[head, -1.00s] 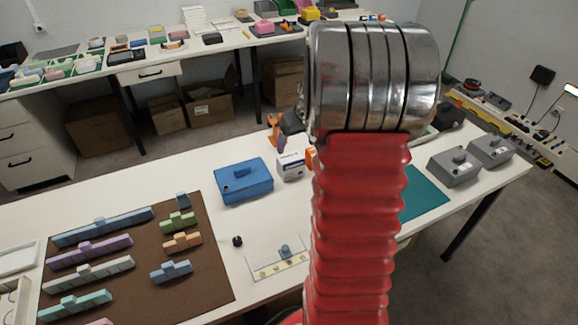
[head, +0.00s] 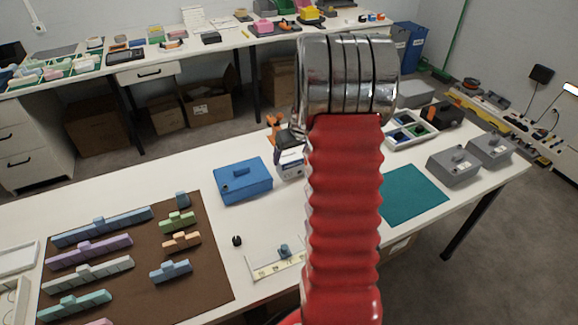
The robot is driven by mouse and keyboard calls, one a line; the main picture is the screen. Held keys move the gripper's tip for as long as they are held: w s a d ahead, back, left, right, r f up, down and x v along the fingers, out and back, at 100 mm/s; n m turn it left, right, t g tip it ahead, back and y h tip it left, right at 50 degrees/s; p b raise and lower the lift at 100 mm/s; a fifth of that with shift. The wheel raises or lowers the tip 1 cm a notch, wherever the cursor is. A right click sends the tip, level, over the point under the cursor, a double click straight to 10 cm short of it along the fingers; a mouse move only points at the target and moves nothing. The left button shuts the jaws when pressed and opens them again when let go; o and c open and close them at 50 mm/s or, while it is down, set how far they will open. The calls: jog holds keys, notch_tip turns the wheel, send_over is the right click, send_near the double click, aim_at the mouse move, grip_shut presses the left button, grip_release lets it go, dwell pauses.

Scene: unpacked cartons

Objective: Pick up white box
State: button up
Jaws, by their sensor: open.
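The white box (head: 290,170) stands upright on the near table, just right of the blue toolbox. It shows in the head view at the left edge of my red and silver arm, which hides part of its right side. My gripper (head: 291,148) shows only in part, as a dark shape at the top of the white box, left of the arm. It is open, but its fingertips are mostly hidden. I cannot tell whether it touches the box.
The blue toolbox (head: 243,181) stands close left of the white box. An orange object (head: 274,122) is behind. A teal mat (head: 413,194) and two grey boxes (head: 453,166) lie to the right. A brown mat (head: 215,285) with coloured blocks covers the left front.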

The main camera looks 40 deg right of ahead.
aim_at(291, 158)
jog(key=shift+f, duration=0.1)
jog(key=shift+x, duration=2.6)
jog(key=shift+d, duration=0.15)
jog(key=shift+c, duration=0.2)
jog(key=c, duration=0.9)
jog(key=shift+o, duration=0.2)
notch_tip(291, 158, up, 10)
jog(key=shift+r, duration=0.1)
